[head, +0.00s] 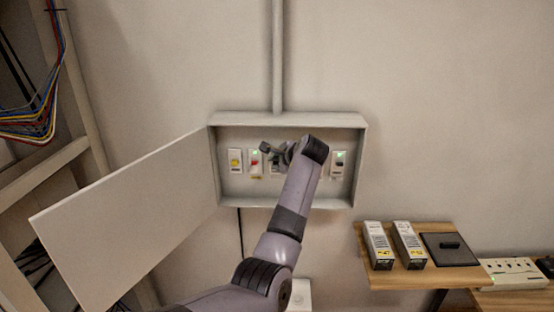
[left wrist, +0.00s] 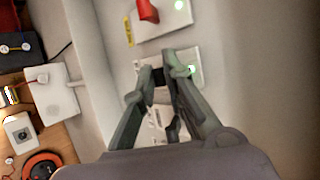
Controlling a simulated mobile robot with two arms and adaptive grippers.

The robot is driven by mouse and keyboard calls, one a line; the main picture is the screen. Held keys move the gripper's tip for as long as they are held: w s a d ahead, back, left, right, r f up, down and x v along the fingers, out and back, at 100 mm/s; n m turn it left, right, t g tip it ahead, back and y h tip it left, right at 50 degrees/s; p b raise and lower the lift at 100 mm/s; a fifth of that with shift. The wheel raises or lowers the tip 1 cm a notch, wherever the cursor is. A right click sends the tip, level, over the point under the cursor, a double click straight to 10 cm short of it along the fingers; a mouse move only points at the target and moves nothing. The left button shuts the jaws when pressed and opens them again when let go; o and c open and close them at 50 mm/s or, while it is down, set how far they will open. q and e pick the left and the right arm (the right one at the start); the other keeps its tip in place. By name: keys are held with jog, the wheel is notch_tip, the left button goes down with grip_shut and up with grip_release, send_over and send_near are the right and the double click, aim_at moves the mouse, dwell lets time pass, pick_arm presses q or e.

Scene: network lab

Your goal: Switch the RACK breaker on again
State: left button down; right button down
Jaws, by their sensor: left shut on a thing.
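The breaker box (head: 215,190) is open on the wall, with a row of breakers inside. In the head view, a breaker with a yellow part (head: 235,162) and one with a red part (head: 255,163) stand left of my left gripper (head: 276,154). A breaker with a dark lever (head: 339,164) stands at the right. In the left wrist view, my left gripper (left wrist: 166,74) is shut on the black lever (left wrist: 158,77) of a white breaker plate (left wrist: 193,58), whose light is green. The red-handled breaker (left wrist: 148,10) is beside it, also lit green. I cannot read which is RACK. My right gripper is out of view.
The box's door (head: 125,225) swings out to the left. A wooden shelf (head: 395,278) at lower right holds two boxes (head: 378,246) and a dark flat case (head: 450,249). A power strip (head: 512,273) lies beside it. A cabling frame (head: 75,100) stands at the left.

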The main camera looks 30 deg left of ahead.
pick_arm(q)
jog(key=shift+f, duration=0.35)
jog(key=c, duration=2.1)
grip_release()
jog(key=o, duration=0.4)
jog(key=shift+r, duration=0.25)
jog(key=shift+o, duration=0.2)
jog(key=shift+r, duration=0.1)
jog(key=v, duration=0.8)
